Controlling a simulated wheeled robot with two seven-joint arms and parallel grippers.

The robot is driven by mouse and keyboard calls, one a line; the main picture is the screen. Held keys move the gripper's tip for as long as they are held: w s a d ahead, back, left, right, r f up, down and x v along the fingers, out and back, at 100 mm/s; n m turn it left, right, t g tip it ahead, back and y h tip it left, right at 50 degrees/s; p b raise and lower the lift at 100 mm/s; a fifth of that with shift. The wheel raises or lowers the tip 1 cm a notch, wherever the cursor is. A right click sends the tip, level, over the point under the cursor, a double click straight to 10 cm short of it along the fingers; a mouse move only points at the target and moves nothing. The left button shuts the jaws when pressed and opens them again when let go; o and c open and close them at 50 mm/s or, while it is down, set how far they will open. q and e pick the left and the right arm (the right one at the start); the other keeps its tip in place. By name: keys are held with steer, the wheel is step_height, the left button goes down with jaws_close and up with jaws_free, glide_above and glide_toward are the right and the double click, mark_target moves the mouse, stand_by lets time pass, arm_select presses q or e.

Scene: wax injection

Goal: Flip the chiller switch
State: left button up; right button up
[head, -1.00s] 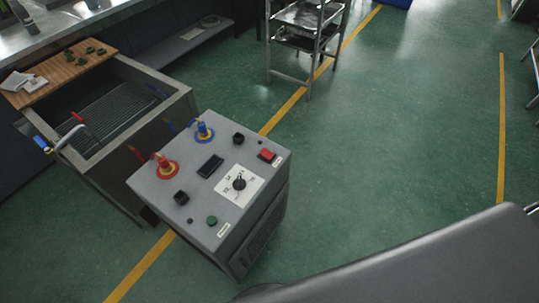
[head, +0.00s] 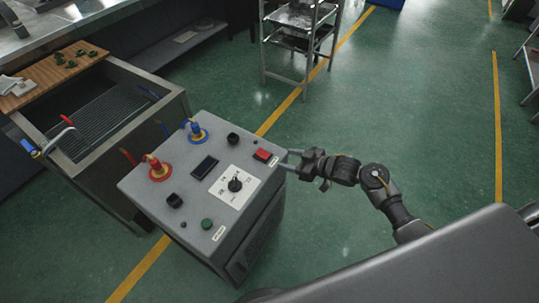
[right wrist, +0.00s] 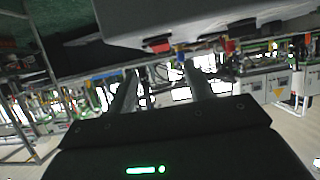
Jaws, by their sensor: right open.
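The chiller is a grey box (head: 150,190) standing on the floor, with controls on its top panel. A red rocker switch (head: 262,155) sits near the panel's right edge. A red piece like this switch (right wrist: 158,46) shows at the edge of a grey body in the right wrist view. My right gripper (head: 288,161) is open and empty, its fingertips at the chiller's right edge close to the red switch. I cannot tell whether they touch it. In the right wrist view its two fingers (right wrist: 160,85) stand apart. My left gripper is not in view.
The panel also carries a dial (head: 235,185), a green button (head: 207,224), and red (head: 158,169) and blue (head: 197,133) fittings. A metal sink (head: 180,103) stands left behind the chiller. A wheeled rack (head: 264,62) stands at the back. The green floor to the right is clear.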

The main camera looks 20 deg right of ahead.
mark_target(263, 154)
steer(key=x, duration=0.9)
steer(key=shift+w+f, duration=0.1)
